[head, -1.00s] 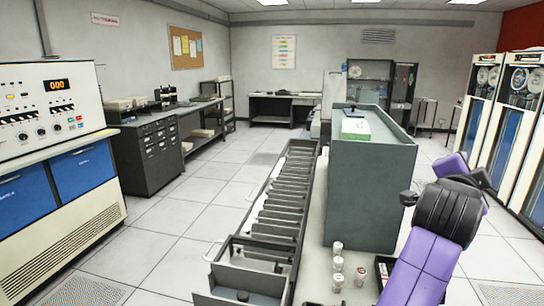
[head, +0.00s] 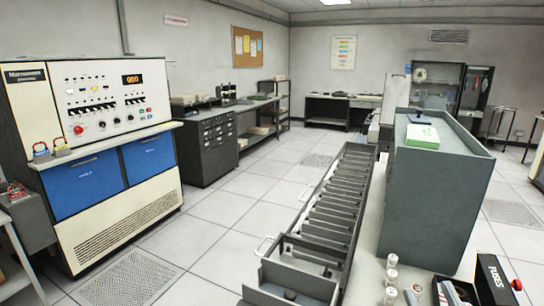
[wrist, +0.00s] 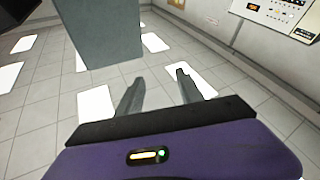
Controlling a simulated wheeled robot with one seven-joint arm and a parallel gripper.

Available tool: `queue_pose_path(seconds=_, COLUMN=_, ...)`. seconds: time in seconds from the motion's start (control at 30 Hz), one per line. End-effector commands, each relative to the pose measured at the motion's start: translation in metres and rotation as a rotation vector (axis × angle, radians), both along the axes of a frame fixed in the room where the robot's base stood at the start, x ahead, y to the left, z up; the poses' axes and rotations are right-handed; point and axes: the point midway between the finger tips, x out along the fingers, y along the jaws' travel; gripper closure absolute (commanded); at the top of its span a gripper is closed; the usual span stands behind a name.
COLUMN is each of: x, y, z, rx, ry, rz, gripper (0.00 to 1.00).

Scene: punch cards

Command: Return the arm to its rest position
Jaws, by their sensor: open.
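My gripper (wrist: 159,77) shows in the wrist view with its two dark fingers apart and nothing between them. The purple wrist housing fills the bottom of that view. Tiled floor lies beyond the fingers, and a grey box-like body (wrist: 100,30) stands past them at upper left. My arm and gripper are out of the head view.
A long slotted card bin (head: 330,205) and a tall grey cabinet (head: 435,200) with a green-and-white stack (head: 422,136) stand at centre right. White spools (head: 391,278) and a black FUSES box (head: 495,280) are in front. A control console (head: 110,170) stands left. Floor between is clear.

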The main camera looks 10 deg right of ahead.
Motion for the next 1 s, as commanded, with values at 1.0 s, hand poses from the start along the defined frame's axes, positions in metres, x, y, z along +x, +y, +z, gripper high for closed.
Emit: queue_pose_path(seconds=1.0, x=-0.260, y=0.094, z=-0.168, rx=0.294, ry=0.603, rz=0.122, gripper=0.56)
